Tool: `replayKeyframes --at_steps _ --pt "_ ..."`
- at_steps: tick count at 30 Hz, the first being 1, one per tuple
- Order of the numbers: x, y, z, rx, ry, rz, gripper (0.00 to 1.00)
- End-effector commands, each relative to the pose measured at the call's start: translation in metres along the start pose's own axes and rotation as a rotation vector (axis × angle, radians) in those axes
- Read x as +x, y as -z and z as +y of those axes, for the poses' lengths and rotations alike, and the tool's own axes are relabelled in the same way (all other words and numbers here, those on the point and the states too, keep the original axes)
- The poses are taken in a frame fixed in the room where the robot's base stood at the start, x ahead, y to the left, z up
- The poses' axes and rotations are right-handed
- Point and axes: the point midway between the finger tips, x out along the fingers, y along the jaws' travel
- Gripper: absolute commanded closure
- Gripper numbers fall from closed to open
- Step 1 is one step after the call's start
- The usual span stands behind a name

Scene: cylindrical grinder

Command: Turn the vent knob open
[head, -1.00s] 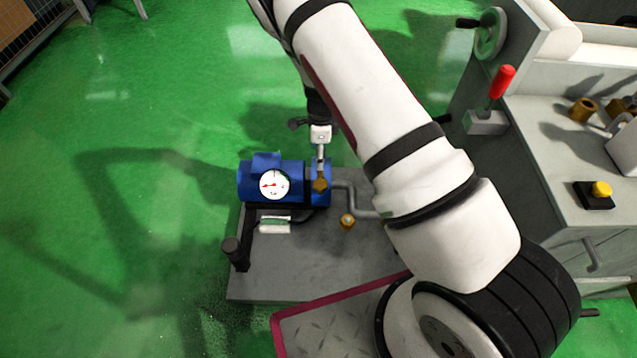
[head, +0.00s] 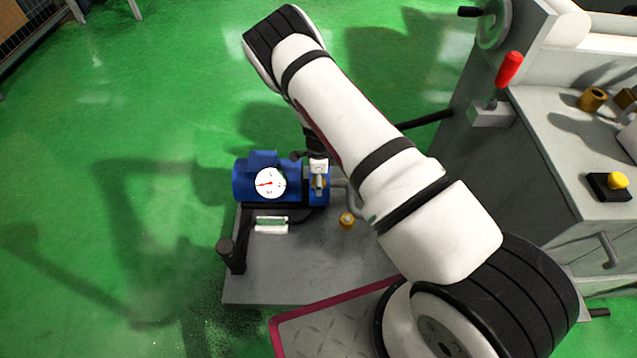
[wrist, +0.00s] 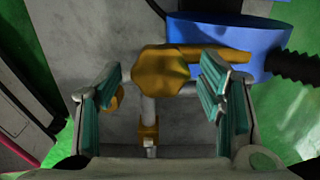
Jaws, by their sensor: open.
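The brass vent knob (wrist: 163,72), faceted and rounded, shows in the wrist view on a brass stem at the blue pump (wrist: 225,35). My gripper (wrist: 163,85) is open, with one teal-padded finger on each side of the knob. Gaps show between the knob and both fingers; I cannot tell how deep the fingertips reach. In the head view my gripper (head: 319,185) is at the right end of the blue pump (head: 246,182) and mostly hides the knob.
A gauge (head: 270,183) faces up on the pump. A second brass fitting (head: 347,220) sits on the grey base plate (head: 300,275). A black post (head: 232,255) stands at its left corner. The grinder (head: 550,200) stands at the right; open green floor lies left.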

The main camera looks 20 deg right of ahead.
Motion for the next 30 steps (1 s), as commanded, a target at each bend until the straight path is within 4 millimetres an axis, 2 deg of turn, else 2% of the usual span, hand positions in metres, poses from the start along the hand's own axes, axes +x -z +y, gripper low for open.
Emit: replayKeyframes --at_steps 4,13,14,18,20,30 --pt "0.01 0.0 -0.0003 0.0 0.001 0.0 0.38" --pt "0.0111 -0.0001 -0.0003 0.0 0.001 0.0 0.38" --pt "0.0111 -0.0001 -0.0003 0.0 0.001 0.0 0.42" --pt "0.011 -0.0001 -0.0002 0.0 0.001 0.0 0.74" --pt "0.011 -0.0001 -0.0001 0.0 0.0 0.0 0.86" --pt "0.0112 0.0 -0.0002 -0.031 0.0 -0.001 0.86"
